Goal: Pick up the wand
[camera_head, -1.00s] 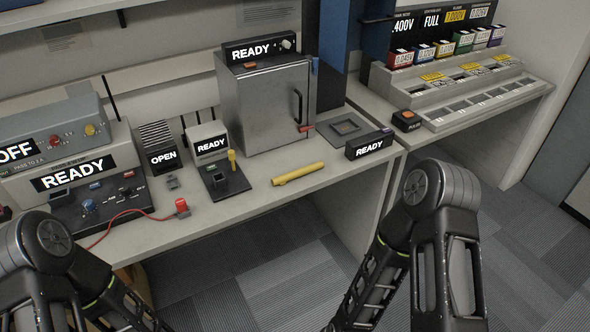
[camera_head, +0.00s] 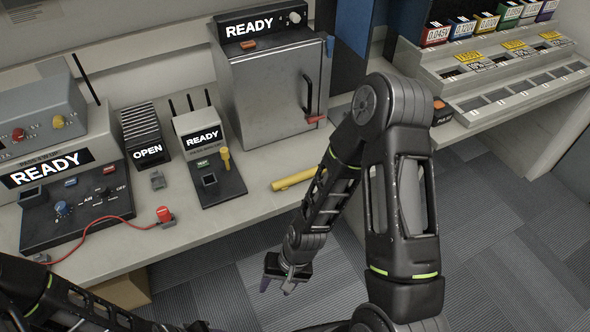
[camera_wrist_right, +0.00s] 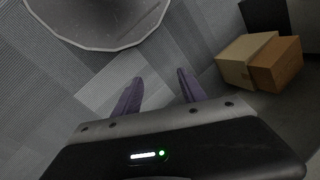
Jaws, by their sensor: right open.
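The wand, a yellow cylinder (camera_head: 293,180), lies on the grey bench near its front edge in the head view; its right end is hidden behind my right arm. My right gripper (camera_head: 280,283) hangs in front of the bench, below the wand and apart from it. In the right wrist view its two purple fingers (camera_wrist_right: 160,82) are spread and empty above the floor; the wand does not show there. My left arm shows at the lower left of the head view, but its gripper does not show.
A grey metal cabinet (camera_head: 275,95) stands behind the wand. A black-based READY device (camera_head: 210,180) with a yellow lever is to its left. A red cable (camera_head: 90,228) crosses the bench's left part. Cardboard boxes (camera_wrist_right: 250,58) stand on the floor.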

